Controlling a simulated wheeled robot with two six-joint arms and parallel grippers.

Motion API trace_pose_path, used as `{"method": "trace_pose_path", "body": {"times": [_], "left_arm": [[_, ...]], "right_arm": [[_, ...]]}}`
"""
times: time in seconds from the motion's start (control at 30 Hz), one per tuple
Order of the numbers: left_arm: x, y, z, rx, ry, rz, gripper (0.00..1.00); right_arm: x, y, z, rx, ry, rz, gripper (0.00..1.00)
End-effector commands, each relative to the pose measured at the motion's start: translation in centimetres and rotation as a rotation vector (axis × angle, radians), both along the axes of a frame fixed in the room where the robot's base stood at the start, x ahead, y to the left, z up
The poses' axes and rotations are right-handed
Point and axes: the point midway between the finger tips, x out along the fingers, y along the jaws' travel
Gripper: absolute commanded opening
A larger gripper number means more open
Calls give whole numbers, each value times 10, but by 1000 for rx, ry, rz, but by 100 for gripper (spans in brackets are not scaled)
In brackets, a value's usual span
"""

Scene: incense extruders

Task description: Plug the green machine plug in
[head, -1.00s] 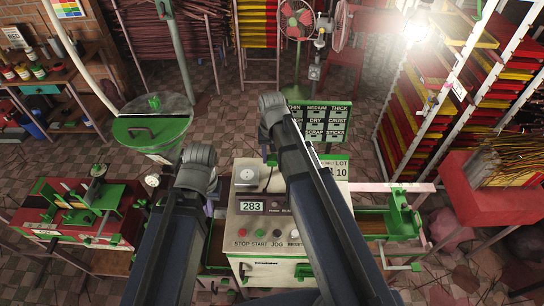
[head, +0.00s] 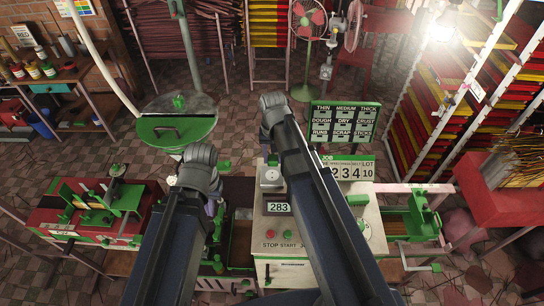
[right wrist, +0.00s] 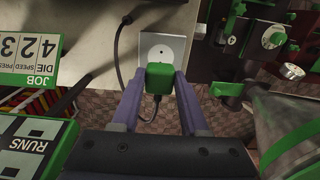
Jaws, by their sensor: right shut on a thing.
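The green plug (right wrist: 159,78) is between the two purple fingers of my right gripper (right wrist: 160,84), which is shut on it, in the right wrist view. A dark cord hangs from the plug. Just beyond it is a pale square socket plate (right wrist: 173,47) with a round face. The plug overlaps the lower part of the plate in the picture; I cannot tell whether they touch. In the head view my right arm hides most of its gripper. My left gripper (head: 214,205) is mostly hidden behind its own wrist, left of the cream control cabinet (head: 281,245).
A "JOB" board (right wrist: 31,58) and a "RUNS" board (right wrist: 36,150) stand close on the left in the right wrist view. A dark cord (right wrist: 118,50) runs left of the socket. A green-lidded bin (head: 178,124) and a red-and-green machine (head: 85,212) stand left in the head view.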

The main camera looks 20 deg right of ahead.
Motion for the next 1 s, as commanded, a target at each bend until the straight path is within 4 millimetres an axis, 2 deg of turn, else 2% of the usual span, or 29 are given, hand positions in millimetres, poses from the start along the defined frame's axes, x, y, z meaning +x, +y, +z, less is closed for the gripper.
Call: {"method": "trace_pose_path", "body": {"times": [0.37, 0.8, 1.0], "left_arm": [[0, 0, -9, 0, 0, 0, 0], [0, 0, -47, -1, -2, 1, 0], [1, 0, -58, -1, -2, 2, 0]], "right_arm": [[0, 0, -9, 0, 0, 0, 0], [0, 0, -47, 0, 0, 0, 0], [0, 0, -58, 0, 0, 0, 0]]}}
